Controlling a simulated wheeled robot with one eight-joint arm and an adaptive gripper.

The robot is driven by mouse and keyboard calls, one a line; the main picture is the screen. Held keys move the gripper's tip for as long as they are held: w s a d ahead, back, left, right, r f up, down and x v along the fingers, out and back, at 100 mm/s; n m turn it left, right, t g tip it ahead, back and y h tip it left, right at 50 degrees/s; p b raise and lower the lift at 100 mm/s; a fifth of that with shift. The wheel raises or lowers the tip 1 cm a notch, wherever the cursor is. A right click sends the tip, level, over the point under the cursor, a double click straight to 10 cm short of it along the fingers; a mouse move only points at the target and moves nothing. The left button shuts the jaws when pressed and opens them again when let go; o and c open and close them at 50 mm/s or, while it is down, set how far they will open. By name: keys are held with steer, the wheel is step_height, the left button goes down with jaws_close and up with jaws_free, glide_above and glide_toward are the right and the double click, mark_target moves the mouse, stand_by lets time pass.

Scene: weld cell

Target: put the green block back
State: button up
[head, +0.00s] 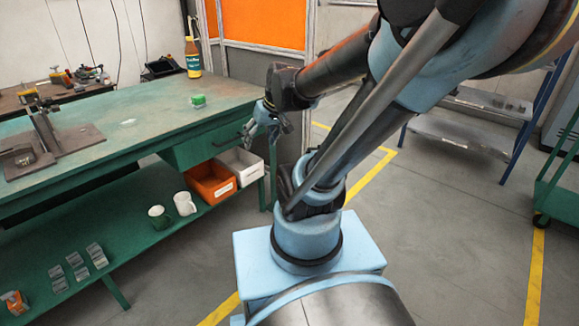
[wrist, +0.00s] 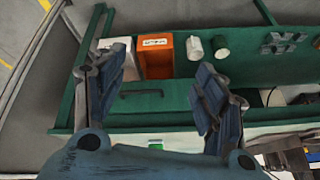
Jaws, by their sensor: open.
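The green block (head: 198,101) sits on the green workbench top (head: 150,105), toward its right end. A small green patch of it also shows in the wrist view (wrist: 155,145), low in the picture, partly cut off by my gripper's body. My gripper (head: 266,128) is open and empty. It hangs beside the right end of the bench, apart from the block and to its right in the head view. In the wrist view, its two fingers (wrist: 163,65) stand wide apart with nothing between them.
Under the bench, an orange bin (head: 211,184), a white bin (head: 238,167) and two mugs (head: 184,203) stand on the lower shelf (head: 110,210). A bottle (head: 192,60) stands at the bench's back. A metal fixture (head: 50,140) stands left. The floor right is mostly clear.

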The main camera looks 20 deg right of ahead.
steer(key=shift+o, duration=0.5)
steer(key=s+d+f+m+g+h, duration=0.2)
steer(key=s+d+f, duration=0.2)
steer(key=s+d, duration=0.3)
steer(key=s, duration=0.5)
steer(key=shift+s+m+g+h, duration=0.15)
steer(key=shift+m+g+h, duration=0.15)
steer(key=shift+m+h, duration=0.1)
steer(key=w+a+r+n+t+y, duration=0.35)
steer(key=w+a, duration=0.35)
steer(key=w, duration=0.5)
steer(key=w+a+r+n+t+y, duration=0.2)
steer(key=w+a+r, duration=0.3)
steer(key=w, duration=0.6)
steer(key=n+t+y, duration=0.1)
steer(key=t+y, duration=0.2)
steer(key=t, duration=0.2)
glide_toward(199, 96)
steer(key=shift+g, duration=0.25)
steer(key=x, duration=0.5)
steer(key=shift+w+r, duration=0.1)
steer(key=shift+w, duration=0.3)
steer(key=shift+x, duration=2.6)
steer(key=shift+s+a, duration=0.15)
steer(key=shift+c, duration=0.5)
steer(key=c, duration=1.2)
steer(key=shift+o, duration=0.2)
